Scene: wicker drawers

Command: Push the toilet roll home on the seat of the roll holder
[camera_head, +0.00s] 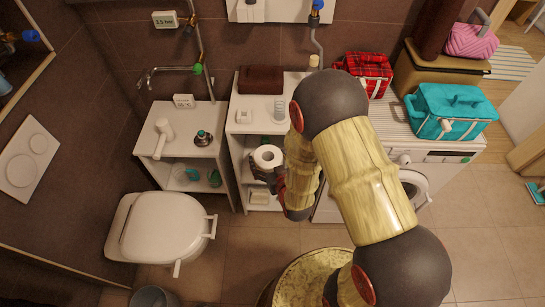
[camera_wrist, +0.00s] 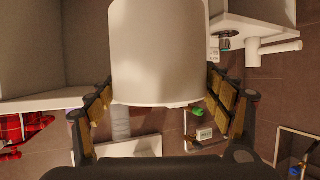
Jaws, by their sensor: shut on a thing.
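The white toilet roll (camera_head: 268,156) is upright in the head view, its round end and dark core hole facing up. It sits in my gripper (camera_head: 266,170), in front of the white open shelf unit. In the wrist view the roll (camera_wrist: 160,55) fills the upper middle, between the two padded fingers, and hides what is behind it. My gripper is shut on the roll. I cannot make out the roll holder or its seat for certain. A small dark round stand with a teal ring (camera_head: 203,138) is on the low white cabinet to the left.
A white handled object (camera_head: 163,138) is on the cabinet. The toilet (camera_head: 160,228) is at lower left. A washing machine with a teal bag (camera_head: 452,108) is at right.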

